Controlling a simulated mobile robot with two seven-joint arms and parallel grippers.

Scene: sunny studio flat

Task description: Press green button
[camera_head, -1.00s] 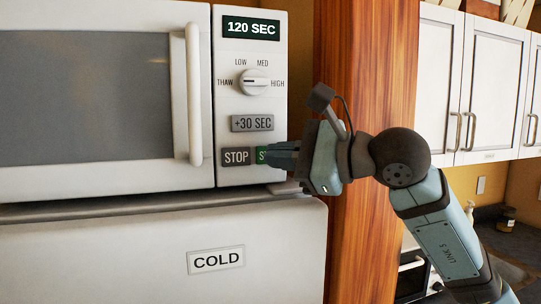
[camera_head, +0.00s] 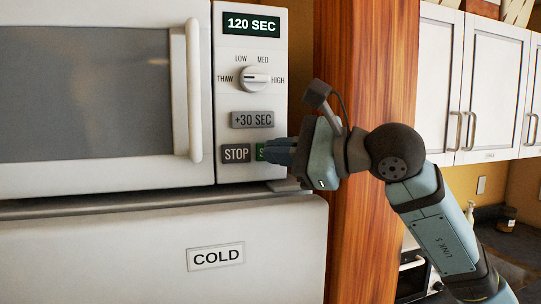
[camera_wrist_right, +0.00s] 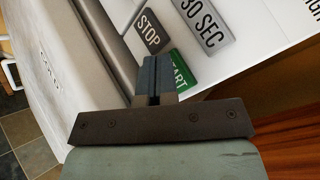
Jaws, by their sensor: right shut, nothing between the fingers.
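The green START button (camera_head: 260,152) is at the lower right of the microwave's control panel (camera_head: 228,100); my right gripper hides most of it in the head view. In the right wrist view the green button (camera_wrist_right: 180,72) shows just beyond the fingers, partly covered by them. My right gripper (camera_head: 272,151) is shut and empty, its fingertips pointing at the button. I cannot tell whether they touch it. The microwave display (camera_head: 251,24) reads 120 SEC. My left gripper is not in view.
The grey STOP button (camera_head: 236,153) is just left of the green one, and the +30 SEC button (camera_head: 252,120) is above. A dial (camera_head: 255,79) sits higher. A white fridge (camera_head: 120,260) labelled COLD is below, and a wooden post (camera_head: 360,240) stands to the right.

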